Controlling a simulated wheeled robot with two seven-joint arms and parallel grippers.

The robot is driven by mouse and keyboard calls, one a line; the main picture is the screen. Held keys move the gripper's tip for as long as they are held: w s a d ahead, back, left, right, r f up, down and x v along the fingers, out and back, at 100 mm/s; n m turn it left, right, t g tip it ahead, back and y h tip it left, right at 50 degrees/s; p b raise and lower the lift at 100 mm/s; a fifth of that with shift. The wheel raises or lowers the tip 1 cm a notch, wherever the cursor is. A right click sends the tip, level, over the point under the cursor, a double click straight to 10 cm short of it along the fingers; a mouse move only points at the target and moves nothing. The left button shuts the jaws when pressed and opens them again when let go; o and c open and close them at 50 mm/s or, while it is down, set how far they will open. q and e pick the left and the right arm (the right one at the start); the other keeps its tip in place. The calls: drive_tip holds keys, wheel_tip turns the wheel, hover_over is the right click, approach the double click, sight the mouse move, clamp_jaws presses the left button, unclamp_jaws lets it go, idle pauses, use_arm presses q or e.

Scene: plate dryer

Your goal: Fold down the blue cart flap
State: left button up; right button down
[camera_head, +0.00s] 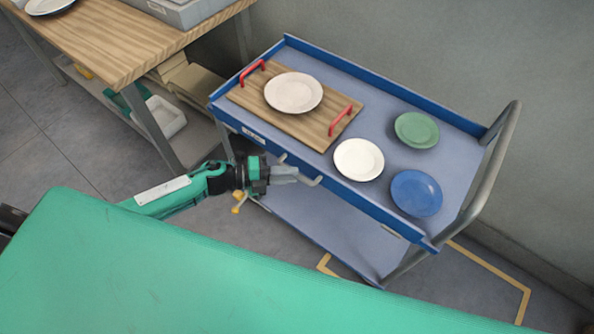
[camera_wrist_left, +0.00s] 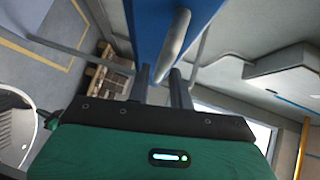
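The blue cart flap (camera_head: 360,203) runs along the near long side of the cart (camera_head: 455,150) and stands upright as a low wall. A grey bar handle (camera_head: 311,182) sticks out from it. My left gripper (camera_head: 290,174) is at this handle, outside the flap. In the left wrist view its two dark fingers (camera_wrist_left: 161,88) are apart, with the grey handle (camera_wrist_left: 177,40) in line with the gap in front of the blue panel (camera_wrist_left: 150,35). I cannot tell whether the fingers touch the handle. My right gripper is not in view.
On the cart top are a wooden tray (camera_head: 240,97) with red handles holding a white plate (camera_head: 293,92), another white plate (camera_head: 359,159), a green plate (camera_head: 416,130) and a blue plate (camera_head: 416,192). A wooden table (camera_head: 110,45) stands at the left.

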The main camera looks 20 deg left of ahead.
use_arm(q)
drive_tip(key=x, duration=0.2)
drive_tip(key=shift+w+d, duration=0.15)
drive_tip(key=shift+d, duration=0.2)
clamp_jaws()
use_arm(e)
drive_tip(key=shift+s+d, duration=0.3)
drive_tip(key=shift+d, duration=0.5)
use_arm(q)
drive_tip(key=shift+f, duration=0.1)
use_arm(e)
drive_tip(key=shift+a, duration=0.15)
